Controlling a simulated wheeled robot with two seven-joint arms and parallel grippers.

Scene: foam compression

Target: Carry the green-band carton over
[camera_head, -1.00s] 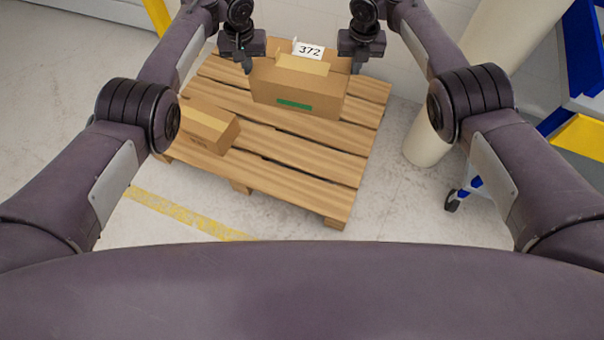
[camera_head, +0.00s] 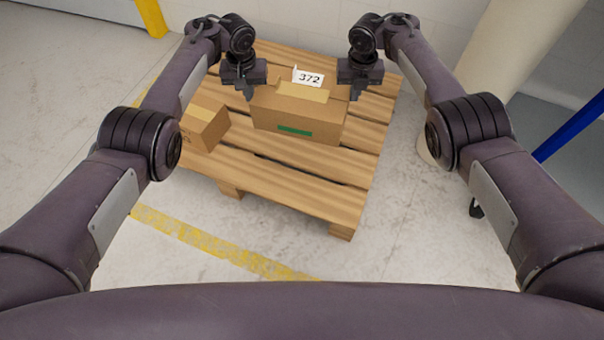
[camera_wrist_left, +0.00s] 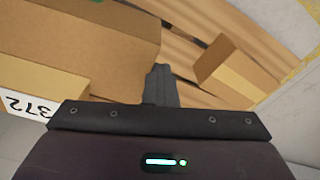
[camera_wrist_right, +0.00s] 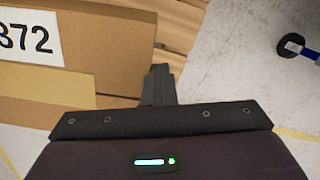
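The green-band carton (camera_head: 275,112) is a brown box with tan tape, a green band on its near face and a white 372 label (camera_head: 309,77) at its far top edge. It is over the wooden pallet (camera_head: 300,190); I cannot tell whether it rests on the slats or is slightly raised. My left gripper (camera_head: 248,94) is at its left side and my right gripper (camera_head: 355,94) at its right side. Each has its fingers together, with nothing between them, in the left wrist view (camera_wrist_left: 161,84) and right wrist view (camera_wrist_right: 158,84). Both fingers are close against the carton; exact contact is hidden.
A smaller brown carton (camera_head: 205,128) sits on the pallet's left side. A beige cylinder (camera_head: 510,50) stands at the right, with a blue bar (camera_head: 570,130) beyond it. A wall is close behind the pallet. The floor in front, with a yellow line (camera_head: 215,245), is clear.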

